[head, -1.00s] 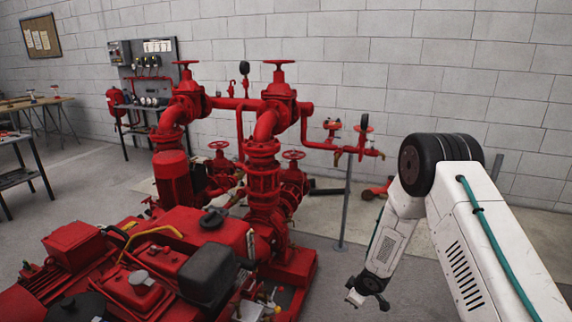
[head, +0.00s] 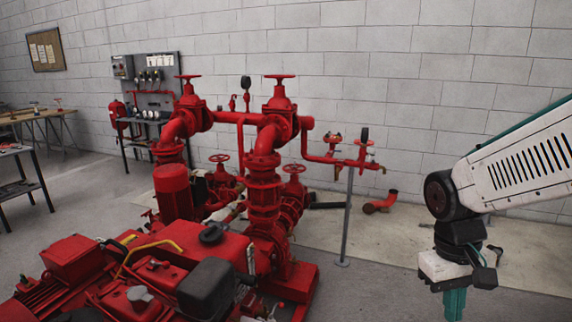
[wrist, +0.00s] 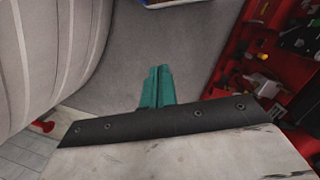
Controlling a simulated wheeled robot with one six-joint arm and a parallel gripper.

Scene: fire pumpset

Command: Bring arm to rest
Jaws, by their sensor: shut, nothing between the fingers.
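My gripper (head: 455,304) hangs at the lower right of the head view, below my white arm, with its teal fingers pointing down. In the wrist view the teal fingers (wrist: 156,88) lie side by side, closed together with nothing between them. The gripper is clear of the red fire pumpset (head: 262,205), which stands to its left in the head view. Part of the pumpset also shows at the right of the wrist view (wrist: 262,85).
A red pipe elbow (head: 380,201) lies on the floor near the wall. A grey post (head: 347,215) holds up the side pipe. Tables (head: 22,182) and a gauge panel (head: 150,85) stand at the left. The floor between the post and my gripper is open.

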